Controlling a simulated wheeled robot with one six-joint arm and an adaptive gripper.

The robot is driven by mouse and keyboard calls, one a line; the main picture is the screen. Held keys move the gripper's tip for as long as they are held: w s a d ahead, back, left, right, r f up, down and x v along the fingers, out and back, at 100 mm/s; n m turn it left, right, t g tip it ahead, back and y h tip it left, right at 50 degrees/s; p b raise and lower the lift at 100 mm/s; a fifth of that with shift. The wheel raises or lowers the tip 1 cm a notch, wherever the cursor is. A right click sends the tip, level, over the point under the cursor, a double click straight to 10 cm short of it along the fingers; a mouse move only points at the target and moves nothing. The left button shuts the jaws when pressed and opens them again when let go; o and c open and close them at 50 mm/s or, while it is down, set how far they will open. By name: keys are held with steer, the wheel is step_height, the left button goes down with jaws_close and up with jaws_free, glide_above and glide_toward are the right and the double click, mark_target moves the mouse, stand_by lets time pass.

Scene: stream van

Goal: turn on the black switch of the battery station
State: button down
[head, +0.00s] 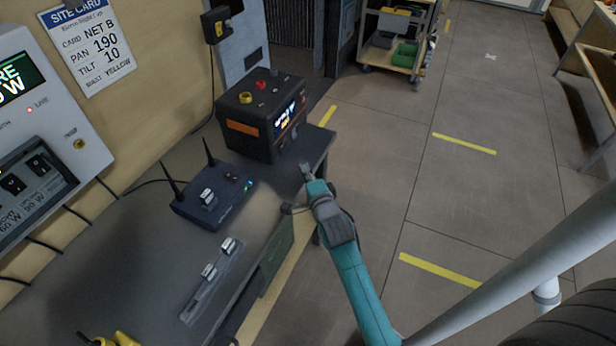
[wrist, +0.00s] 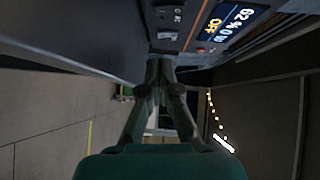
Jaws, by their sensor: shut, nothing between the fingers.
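The battery station (head: 246,133) is a black box with an orange stripe on the far end of the desk. Its front faces right, with a lit screen (head: 286,113). In the wrist view its front panel lies at the top, and the screen (wrist: 231,22) reads 62%, 0 W and OFF. Small dark controls (wrist: 167,34) sit left of the screen beside an AC label; I cannot tell clearly which is the black switch. My gripper (head: 306,170) is shut and empty, off the desk's right edge and nearer me than the station. Its fingertips (wrist: 160,62) point toward the panel's lower part.
A blue router (head: 213,200) with two antennas stands on the desk nearer me. A strip with two light switches (head: 210,280) lies by the desk's edge (head: 300,205). A wall panel with switches (head: 40,180) is at left.

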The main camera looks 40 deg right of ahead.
mark_target(282, 149)
steer(key=x, duration=0.4)
steer(key=shift+w+d, duration=0.15)
steer(key=shift+w, duration=0.25)
steer(key=w, duration=0.1)
steer(key=w+a, duration=0.1)
steer(key=shift+w+f, duration=0.25)
steer(key=shift+w, duration=0.15)
steer(key=shift+w+a, duration=0.15)
steer(key=shift+w, duration=0.4)
steer(key=shift+f, duration=0.1)
